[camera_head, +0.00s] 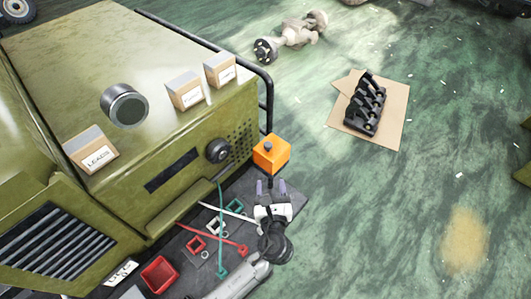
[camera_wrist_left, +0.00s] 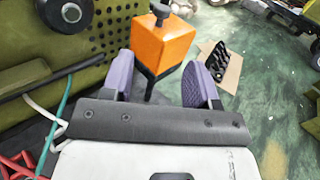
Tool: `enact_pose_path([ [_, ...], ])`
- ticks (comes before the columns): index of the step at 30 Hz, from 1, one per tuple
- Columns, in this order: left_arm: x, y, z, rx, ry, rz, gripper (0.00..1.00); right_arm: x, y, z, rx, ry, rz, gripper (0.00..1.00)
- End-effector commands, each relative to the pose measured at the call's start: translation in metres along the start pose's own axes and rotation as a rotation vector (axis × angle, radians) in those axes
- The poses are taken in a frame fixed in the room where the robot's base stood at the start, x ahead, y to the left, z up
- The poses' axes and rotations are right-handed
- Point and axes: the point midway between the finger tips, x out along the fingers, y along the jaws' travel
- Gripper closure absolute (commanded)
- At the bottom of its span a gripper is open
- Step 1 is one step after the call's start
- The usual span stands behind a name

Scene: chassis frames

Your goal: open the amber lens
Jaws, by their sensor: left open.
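The amber lens (camera_head: 271,152) is an orange box-shaped cover with a dark knob on top, at the front right corner of the olive green machine. In the left wrist view the lens (camera_wrist_left: 162,48) sits on a dark post, straight ahead of my fingers. My left gripper (camera_head: 271,188) is open and empty, just below and in front of the lens in the head view. Its two purple fingers (camera_wrist_left: 155,80) show in the wrist view with the post between or beyond them; I cannot tell which. My right gripper is not in view.
A dark tray (camera_head: 292,205) holds cables and small red and green frames below the machine. A red bin (camera_head: 160,274) stands at its left. A black round knob (camera_head: 218,150) sticks out of the machine (camera_head: 160,187) left of the lens. The green floor at right is largely clear.

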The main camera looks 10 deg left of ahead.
Motion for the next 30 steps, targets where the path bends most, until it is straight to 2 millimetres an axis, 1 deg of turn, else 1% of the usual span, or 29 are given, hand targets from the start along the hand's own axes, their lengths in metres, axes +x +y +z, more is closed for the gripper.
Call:
enact_pose_path([
  [5,0.022,-0.004,0.003,0.033,-0.017,-0.006,0.46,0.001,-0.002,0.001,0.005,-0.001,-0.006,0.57],
  [12,0.067,-0.004,0.003,0.030,-0.015,-0.005,0.46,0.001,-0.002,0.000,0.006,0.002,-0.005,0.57],
  [18,0.100,-0.004,0.003,0.028,-0.013,-0.005,0.46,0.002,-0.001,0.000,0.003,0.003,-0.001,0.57],
  [24,0.124,-0.004,0.003,0.027,-0.013,-0.005,0.46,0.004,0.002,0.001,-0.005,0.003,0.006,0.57],
  [30,0.135,-0.004,0.003,0.025,-0.012,-0.006,0.46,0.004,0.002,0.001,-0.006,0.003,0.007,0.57],
])
